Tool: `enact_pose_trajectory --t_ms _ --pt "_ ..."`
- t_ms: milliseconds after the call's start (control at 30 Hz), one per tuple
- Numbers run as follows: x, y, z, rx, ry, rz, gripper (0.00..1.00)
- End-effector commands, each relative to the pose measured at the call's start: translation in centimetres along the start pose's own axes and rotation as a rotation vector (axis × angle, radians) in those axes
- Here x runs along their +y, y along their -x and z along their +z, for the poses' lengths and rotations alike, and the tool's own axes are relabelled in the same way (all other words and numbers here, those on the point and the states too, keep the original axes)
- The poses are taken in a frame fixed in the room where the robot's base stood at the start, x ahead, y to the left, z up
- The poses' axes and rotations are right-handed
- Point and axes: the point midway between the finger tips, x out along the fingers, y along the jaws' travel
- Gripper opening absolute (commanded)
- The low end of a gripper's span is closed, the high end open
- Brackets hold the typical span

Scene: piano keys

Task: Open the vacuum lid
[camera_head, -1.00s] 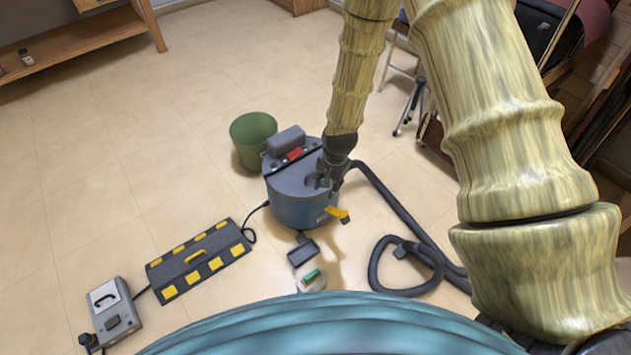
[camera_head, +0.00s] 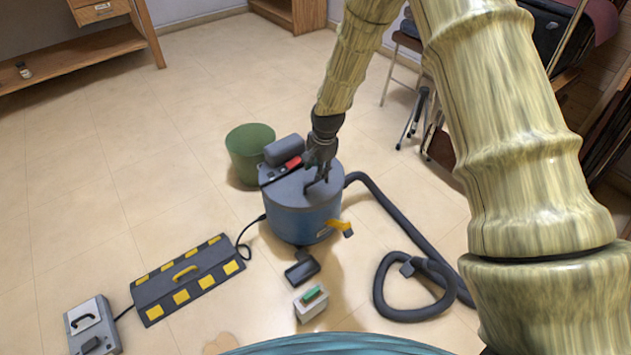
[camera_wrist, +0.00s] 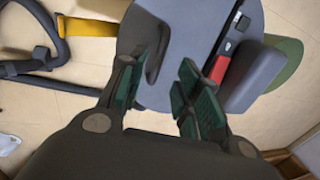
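The vacuum (camera_head: 300,222) is a blue drum with a flat grey lid (camera_head: 290,188); it stands upright on the floor and the lid lies flat on it. A dark curved handle (camera_wrist: 157,52) rises from the lid in the wrist view. My gripper (camera_head: 318,175) is over the right part of the lid. In the wrist view my gripper (camera_wrist: 160,90) has its green-padded fingers apart, with the handle close to the left finger. Nothing is clearly held between them. Whether a finger touches the handle, I cannot tell. A red switch (camera_wrist: 219,68) sits on the lid.
A green bin (camera_head: 248,155) stands just behind the vacuum. The black hose (camera_head: 385,205) curls on the floor to the right. A yellow-marked black box (camera_head: 190,285), a grey case (camera_head: 92,325) and a small white box (camera_head: 311,303) lie in front.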

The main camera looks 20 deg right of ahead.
Motion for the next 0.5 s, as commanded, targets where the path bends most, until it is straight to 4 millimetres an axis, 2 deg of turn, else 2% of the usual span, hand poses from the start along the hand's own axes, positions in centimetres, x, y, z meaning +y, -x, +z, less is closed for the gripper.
enact_pose_trajectory --t_ms 33,200,500 --pt "0.1 -1.3 0.0 -0.001 0.001 0.001 0.34" --pt "0.1 -3.7 0.0 -0.001 0.001 0.001 0.34" --pt "0.0 -5.8 0.0 0.000 0.001 0.000 0.34"
